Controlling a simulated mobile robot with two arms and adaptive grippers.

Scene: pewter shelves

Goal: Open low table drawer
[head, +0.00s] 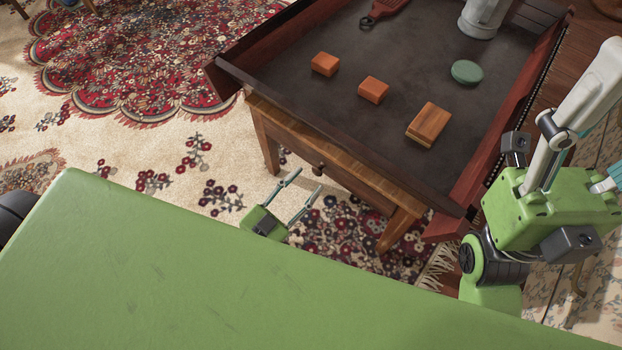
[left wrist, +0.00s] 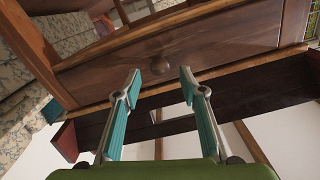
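The low table (head: 400,75) has a dark top with a raised rim, and a wooden drawer front (head: 345,183) on its near left side. The drawer looks closed.
On the tabletop are orange blocks (head: 325,64), a wooden block (head: 428,124), a green disc (head: 466,72), a grey vessel (head: 484,18) and a red-brown slatted object (head: 384,10). A patterned rug (head: 150,60) lies at left.

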